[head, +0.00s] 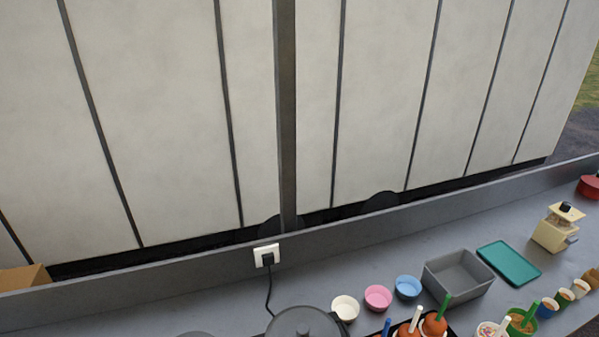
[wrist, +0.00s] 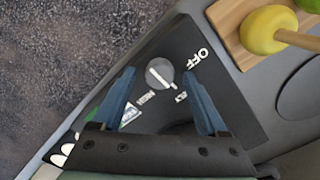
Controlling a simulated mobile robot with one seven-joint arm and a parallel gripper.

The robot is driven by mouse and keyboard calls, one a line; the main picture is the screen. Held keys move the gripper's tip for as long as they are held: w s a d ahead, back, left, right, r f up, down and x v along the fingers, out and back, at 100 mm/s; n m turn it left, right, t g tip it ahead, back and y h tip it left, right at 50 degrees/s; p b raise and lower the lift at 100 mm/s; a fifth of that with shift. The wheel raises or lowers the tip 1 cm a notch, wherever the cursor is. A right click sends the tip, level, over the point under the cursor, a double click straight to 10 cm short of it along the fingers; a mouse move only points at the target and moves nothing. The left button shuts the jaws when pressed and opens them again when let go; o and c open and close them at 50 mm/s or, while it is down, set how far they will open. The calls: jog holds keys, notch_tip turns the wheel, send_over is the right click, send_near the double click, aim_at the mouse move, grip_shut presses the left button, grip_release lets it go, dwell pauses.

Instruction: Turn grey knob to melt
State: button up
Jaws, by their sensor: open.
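The grey knob (wrist: 156,72) is a round dial with a white pointer line, on a dark panel (wrist: 180,42) in the wrist view. A white OFF label (wrist: 198,58) is at its upper right. Two smaller labels lie below it, one at lower left (wrist: 146,98) and one at lower right (wrist: 181,96); both are too small to read surely. The pointer slants across the dial and its exact setting is unclear. My gripper (wrist: 159,75) is open, with a blue finger on each side of the knob; I cannot tell whether either touches. The knob does not show in the head view.
A yellow apple (wrist: 262,28) on a stick rests on a wooden board (wrist: 232,14) right of the panel. In the head view, a dark round lid (head: 303,324), small bowls (head: 378,297), a grey bin (head: 458,278) and a teal lid (head: 509,263) occupy the counter.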

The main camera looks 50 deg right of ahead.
jog(key=shift+r, duration=0.1)
notch_tip(320, 180, up, 13)
jog(key=b, duration=0.1)
jog(key=shift+b, duration=0.35)
dwell(0.6)
